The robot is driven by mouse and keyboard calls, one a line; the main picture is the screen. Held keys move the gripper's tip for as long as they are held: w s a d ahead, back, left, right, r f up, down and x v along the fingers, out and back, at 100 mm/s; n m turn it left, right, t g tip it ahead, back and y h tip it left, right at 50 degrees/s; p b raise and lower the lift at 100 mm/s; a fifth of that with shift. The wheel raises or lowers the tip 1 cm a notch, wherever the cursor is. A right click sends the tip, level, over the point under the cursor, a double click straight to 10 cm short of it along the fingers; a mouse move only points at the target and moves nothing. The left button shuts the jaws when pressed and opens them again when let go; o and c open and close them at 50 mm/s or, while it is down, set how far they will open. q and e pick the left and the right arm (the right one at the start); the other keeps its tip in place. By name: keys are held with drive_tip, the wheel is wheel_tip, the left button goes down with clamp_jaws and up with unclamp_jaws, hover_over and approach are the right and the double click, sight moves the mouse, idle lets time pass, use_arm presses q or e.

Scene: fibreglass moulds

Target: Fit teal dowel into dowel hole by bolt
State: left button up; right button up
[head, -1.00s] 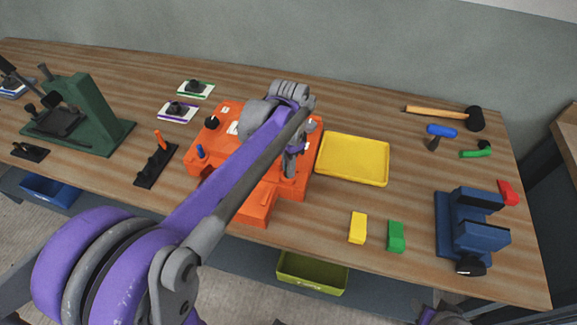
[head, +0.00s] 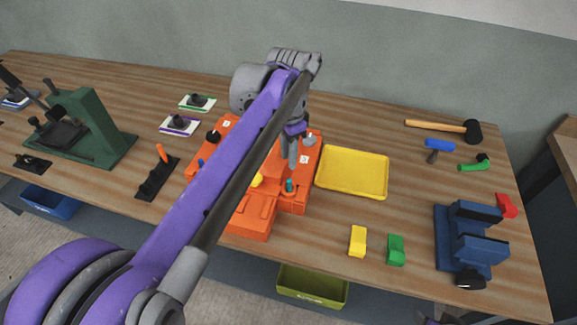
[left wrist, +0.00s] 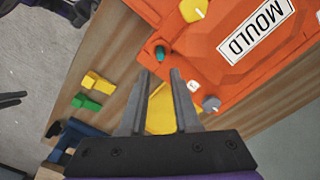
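The teal dowel (head: 289,186) stands upright in the front right corner of the orange mould (head: 252,215), with its top end showing above the surface. It also shows in the left wrist view (left wrist: 159,53), near a small white label. I cannot tell how deep it sits. My left gripper (head: 292,165) is above that corner, apart from the dowel. In the left wrist view its two fingers (left wrist: 158,74) are spread with nothing between them. A grey knob (left wrist: 211,104) and a yellow knob (left wrist: 193,10) are on the mould. I cannot make out which part is the bolt.
A yellow tray (head: 352,172) lies right of the mould. A yellow block (head: 358,241), a green block (head: 396,250) and a blue vice (head: 470,243) stand further right. A black rack (head: 157,178) with an orange peg is on the left. My left arm hides part of the mould.

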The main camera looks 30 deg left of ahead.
use_arm(q)
drive_tip(key=s+d+f+n+t, duration=0.2)
drive_tip(key=s+d+f+n, duration=0.1)
drive_tip(key=s+f, duration=0.4)
drive_tip(key=s+d+f+n+t, duration=0.3)
drive_tip(key=s+f, duration=0.3)
drive_tip(key=s, duration=0.2)
drive_tip(key=shift+s+d+f, duration=0.2)
drive_tip(key=shift+d+f, duration=0.15)
drive_tip(key=shift+d, duration=0.1)
drive_tip(key=shift+a, duration=0.1)
